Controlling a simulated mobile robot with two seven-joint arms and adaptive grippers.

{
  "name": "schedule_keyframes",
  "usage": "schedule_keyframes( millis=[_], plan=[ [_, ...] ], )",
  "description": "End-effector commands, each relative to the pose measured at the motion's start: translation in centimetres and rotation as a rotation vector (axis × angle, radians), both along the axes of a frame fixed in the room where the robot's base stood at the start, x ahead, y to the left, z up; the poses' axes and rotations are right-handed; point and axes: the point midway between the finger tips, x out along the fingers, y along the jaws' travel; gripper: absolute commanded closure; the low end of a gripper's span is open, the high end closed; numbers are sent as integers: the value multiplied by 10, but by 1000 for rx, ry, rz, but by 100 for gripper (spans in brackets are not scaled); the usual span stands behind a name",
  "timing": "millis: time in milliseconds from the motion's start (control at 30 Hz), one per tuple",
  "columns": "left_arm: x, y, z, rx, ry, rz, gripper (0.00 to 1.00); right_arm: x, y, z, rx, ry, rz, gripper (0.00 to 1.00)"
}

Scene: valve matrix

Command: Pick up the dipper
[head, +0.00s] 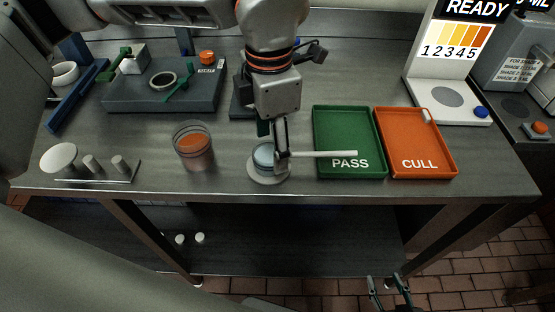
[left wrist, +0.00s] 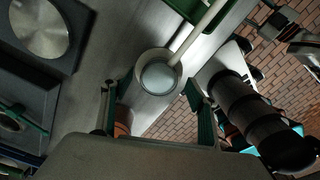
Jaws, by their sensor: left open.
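The dipper has a round cup with a grey-blue inside (head: 264,155) and a long pale handle (head: 330,154) reaching right over the green PASS tray. It sits on a round pale base (head: 268,178) near the table's front edge. In the left wrist view the cup (left wrist: 158,78) lies ahead of the fingertips, its handle running up and right. My left gripper (head: 275,143) is directly above and beside the cup, pointing down; it also shows in the left wrist view (left wrist: 154,92) with fingers spread and nothing between them. My right gripper (head: 390,293) is low in front of the table, open and empty.
The green PASS tray (head: 318,140) and orange CULL tray (head: 448,150) lie to the right. A clear jar with orange contents (head: 194,150) stands left of the dipper. A grey block with green-handled valve parts (head: 165,97) is behind. A shade display (head: 455,60) stands at the right.

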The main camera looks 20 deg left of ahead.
Motion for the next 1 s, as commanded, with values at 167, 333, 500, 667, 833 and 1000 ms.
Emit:
schedule_keyframes(
  millis=[167, 333, 500, 667, 833, 1000],
  plan=[
    [0, 0, -22, -1, 3, 0, 41, -1, 0, -2, 0, 3, 0, 60],
    [0, 0, -27, -1, 1, 0, 41, -1, 0, -2, -1, 4, -1, 60],
    [0, 0, -26, -1, 1, -1, 51, -1, 0, -2, -1, 4, 0, 60],
    [0, 0, -26, -1, 2, -1, 85, -1, 0, -2, -1, 3, 0, 60],
    [0, 0, -26, -2, 1, -1, 85, 0, 0, -1, -1, 1, 0, 60],
    [0, 0, -24, -1, 0, -1, 85, 1, 0, -1, 0, -1, 1, 60]
  ],
)
